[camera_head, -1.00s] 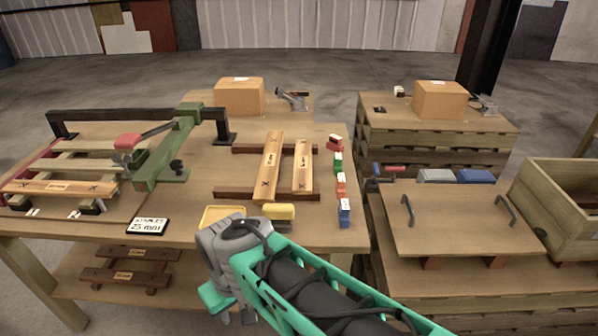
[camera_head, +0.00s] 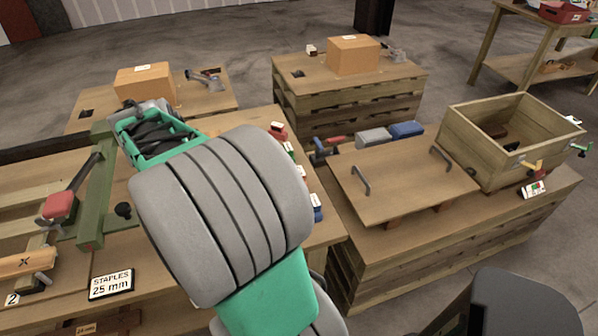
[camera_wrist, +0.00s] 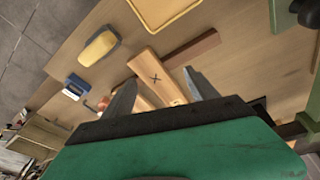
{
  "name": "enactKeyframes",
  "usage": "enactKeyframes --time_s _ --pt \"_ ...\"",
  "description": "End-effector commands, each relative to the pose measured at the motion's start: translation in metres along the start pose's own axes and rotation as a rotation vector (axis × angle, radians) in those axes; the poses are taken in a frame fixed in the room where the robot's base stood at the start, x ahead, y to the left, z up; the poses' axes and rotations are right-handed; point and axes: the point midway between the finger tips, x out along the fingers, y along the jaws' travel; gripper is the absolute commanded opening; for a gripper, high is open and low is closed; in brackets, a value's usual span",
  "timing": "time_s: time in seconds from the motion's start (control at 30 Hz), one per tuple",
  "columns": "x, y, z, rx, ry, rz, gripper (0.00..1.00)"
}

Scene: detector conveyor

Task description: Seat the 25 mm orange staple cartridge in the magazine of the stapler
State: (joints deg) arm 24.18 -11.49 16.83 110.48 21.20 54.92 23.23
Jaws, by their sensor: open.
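The cartridges stand in a row along the table's right edge in the head view, partly hidden by my arm. The red (camera_head: 278,130) and green (camera_head: 289,149) ones show. The orange cartridge (camera_head: 305,172) is mostly covered, and the blue one (camera_head: 317,207) is nearest. The wrist view shows the blue cartridge (camera_wrist: 75,86) and a small orange-red shape beside the left finger. My gripper (camera_wrist: 160,90) is open and empty, above a board marked X (camera_wrist: 155,76). A red-topped tool (camera_head: 61,206), perhaps the stapler, sits by the green frame (camera_head: 92,205). Its magazine is not clear.
A sign (camera_head: 110,283) reads "STAPLES 25 mm". In the wrist view a yellow block (camera_wrist: 99,46) and a yellow-rimmed tray (camera_wrist: 185,8) lie on the table. A handled panel (camera_head: 405,185) and a wooden crate (camera_head: 475,150) stand to the right. A gap separates the tables.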

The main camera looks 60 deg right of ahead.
Motion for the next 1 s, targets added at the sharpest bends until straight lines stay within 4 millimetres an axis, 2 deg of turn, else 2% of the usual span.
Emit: enactKeyframes --time_s 0.03,0.13,0.2,0.3,0.33,0.43,0.67,0.83,1.0 --pt "0.014 0.023 -0.034 0.177 0.003 0.050 0.67" --pt "0.038 0.081 -0.094 0.559 0.028 0.152 0.67" --pt "0.054 0.126 -0.124 0.807 0.049 0.219 0.67" --pt "0.070 0.174 -0.147 1.056 0.078 0.285 0.67" --pt "0.073 0.183 -0.150 1.101 0.084 0.297 0.67" --pt "0.083 0.198 -0.153 1.166 0.093 0.316 0.67" --pt "0.112 0.208 -0.148 1.166 0.093 0.315 0.67" --pt "0.141 0.216 -0.143 1.164 0.093 0.315 0.67" --pt "0.149 0.217 -0.144 1.162 0.095 0.310 0.67"
